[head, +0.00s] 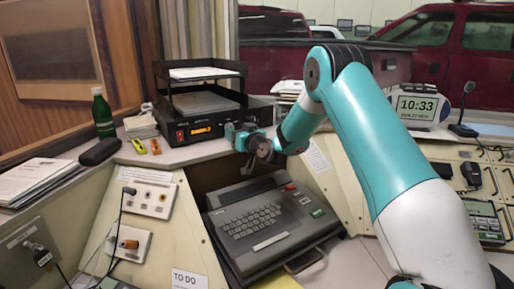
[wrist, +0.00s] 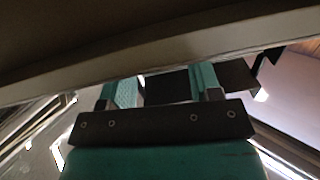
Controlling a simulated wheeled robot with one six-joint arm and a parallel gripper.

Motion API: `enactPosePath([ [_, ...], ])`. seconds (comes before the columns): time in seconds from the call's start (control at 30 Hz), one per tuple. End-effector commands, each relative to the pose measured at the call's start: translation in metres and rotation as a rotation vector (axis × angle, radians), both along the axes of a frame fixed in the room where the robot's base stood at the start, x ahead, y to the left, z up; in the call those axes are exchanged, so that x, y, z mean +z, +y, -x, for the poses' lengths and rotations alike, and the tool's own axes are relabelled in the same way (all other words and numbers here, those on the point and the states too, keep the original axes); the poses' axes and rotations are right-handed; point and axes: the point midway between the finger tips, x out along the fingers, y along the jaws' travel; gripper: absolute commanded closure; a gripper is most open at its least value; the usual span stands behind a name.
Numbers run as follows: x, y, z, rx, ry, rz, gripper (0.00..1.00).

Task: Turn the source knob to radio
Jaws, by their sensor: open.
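A black desk unit (head: 190,132) with a lit orange display (head: 200,129) stands on the ledge at the back. I cannot make out which control is the source knob, and no "radio" label is readable. My gripper (head: 238,135) is in front of the unit's right end and hides that part of its face. I cannot tell whether it touches the unit. In the wrist view, the two teal fingers of my gripper (wrist: 163,88) stand apart, with a dark surface showing beyond them and no clear object held.
Black paper trays (head: 205,86) stand on the unit. A keyboard terminal (head: 262,220) sits below my gripper. A clock display (head: 416,108) stands at right.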

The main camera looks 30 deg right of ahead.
Motion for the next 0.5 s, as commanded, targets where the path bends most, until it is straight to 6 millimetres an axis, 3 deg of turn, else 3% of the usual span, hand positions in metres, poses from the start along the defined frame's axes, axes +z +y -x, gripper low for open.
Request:
enactPosePath([
  [0.3, -0.008, -0.006, 0.082, -0.005, 0.000, -0.002, 0.42],
  [0.5, -0.006, -0.007, 0.119, -0.005, -0.001, -0.001, 0.42],
])
